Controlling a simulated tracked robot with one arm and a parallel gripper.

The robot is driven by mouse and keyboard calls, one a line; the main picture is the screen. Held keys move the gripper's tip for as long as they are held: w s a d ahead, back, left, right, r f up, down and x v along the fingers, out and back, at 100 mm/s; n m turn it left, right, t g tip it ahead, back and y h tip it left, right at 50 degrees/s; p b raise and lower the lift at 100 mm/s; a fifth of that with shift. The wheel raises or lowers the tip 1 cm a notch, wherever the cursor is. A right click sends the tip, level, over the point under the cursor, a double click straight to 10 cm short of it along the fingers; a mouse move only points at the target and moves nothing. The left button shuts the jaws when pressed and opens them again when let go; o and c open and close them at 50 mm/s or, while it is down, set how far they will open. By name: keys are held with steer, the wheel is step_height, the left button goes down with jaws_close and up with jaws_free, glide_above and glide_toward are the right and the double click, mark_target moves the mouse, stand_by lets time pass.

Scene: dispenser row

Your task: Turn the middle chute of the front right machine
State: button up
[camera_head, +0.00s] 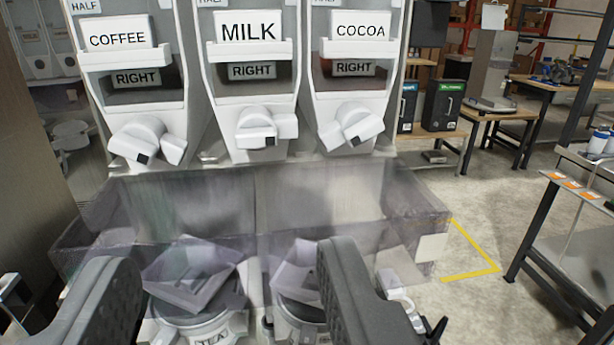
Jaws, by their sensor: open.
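The front right machine shows three white dispensers side by side, labelled coffee, milk and cocoa, each with a "RIGHT" tag. The coffee chute (147,140) on the left and the cocoa chute (351,125) on the right are each tilted. My gripper (222,275) is open and empty, its two dark fingers low in the picture, below and in front of the chutes and apart from them.
A clear tray (345,185) runs below the chutes. Under it are white containers with clear funnels (195,275), one marked TEA. A brown panel (32,130) stands at the left. Workbenches (575,205) stand at the right, with open floor (490,205) and yellow tape between.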

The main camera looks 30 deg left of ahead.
mark_target(258, 139)
steer(key=x, duration=0.9)
steer(key=d+b+x, duration=0.1)
steer(key=x, duration=0.3)
steer(key=shift+w+a+f, duration=0.3)
steer(key=shift+w+f, duration=0.05)
steer(key=shift+w, duration=0.3)
steer(key=shift+c, duration=0.3)
steer(key=c, duration=0.9)
steer(key=shift+d, duration=0.25)
steer(key=shift+c, duration=0.2)
steer(key=shift+a, duration=0.25)
